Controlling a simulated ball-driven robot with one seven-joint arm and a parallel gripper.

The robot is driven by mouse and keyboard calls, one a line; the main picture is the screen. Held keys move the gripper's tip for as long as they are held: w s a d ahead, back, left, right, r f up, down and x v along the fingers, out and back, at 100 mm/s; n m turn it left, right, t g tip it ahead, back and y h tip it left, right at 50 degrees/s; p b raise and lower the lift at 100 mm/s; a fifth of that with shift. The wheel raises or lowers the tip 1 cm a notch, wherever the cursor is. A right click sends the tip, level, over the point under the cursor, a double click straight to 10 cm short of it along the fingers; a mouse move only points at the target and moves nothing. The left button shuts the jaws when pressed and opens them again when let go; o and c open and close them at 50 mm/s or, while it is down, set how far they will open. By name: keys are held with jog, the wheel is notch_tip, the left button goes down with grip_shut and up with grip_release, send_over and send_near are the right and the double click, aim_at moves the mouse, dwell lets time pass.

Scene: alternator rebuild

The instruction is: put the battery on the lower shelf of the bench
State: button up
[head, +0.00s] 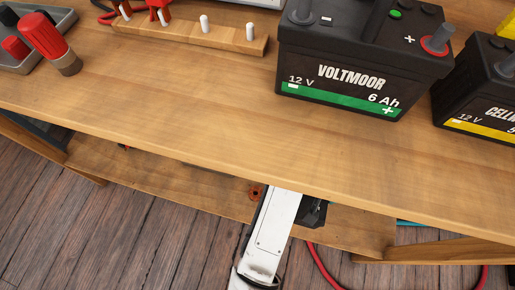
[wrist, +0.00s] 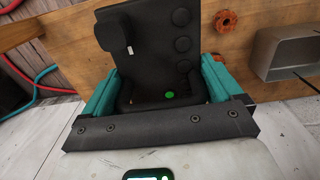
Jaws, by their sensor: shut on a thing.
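My gripper (wrist: 157,82) has its teal fingers closed on the two sides of a black battery (wrist: 150,45) in the wrist view. The battery's top shows a green dot, a row of round caps and a dark terminal block. The lower shelf (wrist: 262,88) of the bench lies behind and beside the battery; I cannot tell whether they touch. In the head view, the lower shelf (head: 190,185) shows below the bench top (head: 180,90). My white arm reaches under the front edge there, and the bench top hides the held battery at least in most part.
An orange-red knob-like part (wrist: 226,20) and a grey metal box (wrist: 288,52) are on the lower shelf. A green-striped VOLTMOOR battery (head: 345,75) and a yellow-striped battery (head: 480,95) stand on the bench top. A red hose (head: 322,268) lies on the floor.

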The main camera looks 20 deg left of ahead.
jog(key=shift+w+a+r, duration=0.15)
jog(key=shift+a, duration=0.05)
jog(key=w+d+f, duration=0.1)
jog(key=d, duration=0.1)
jog(key=w+d+f+b, duration=0.1)
jog(key=w+d, duration=0.1)
jog(key=d, duration=0.1)
jog(key=w+d+f+b, duration=0.1)
jog(key=d+f, duration=0.1)
jog(key=shift+w+d, duration=0.3)
jog(key=shift+d, duration=0.05)
jog(key=w+d+f+b, duration=0.1)
jog(key=f, duration=0.2)
jog(key=d+f+b, duration=0.2)
jog(key=f, duration=0.1)
jog(key=w+d+f+b, duration=0.1)
jog(key=f+b, duration=0.1)
jog(key=f, duration=0.1)
jog(key=shift+w+d, duration=0.15)
jog(key=shift+w, duration=0.15)
jog(key=o, duration=1.7)
jog(key=shift+f, duration=0.15)
jog(key=shift+o, duration=0.2)
notch_tip(320, 180, up, 12)
jog(key=p, duration=0.5)
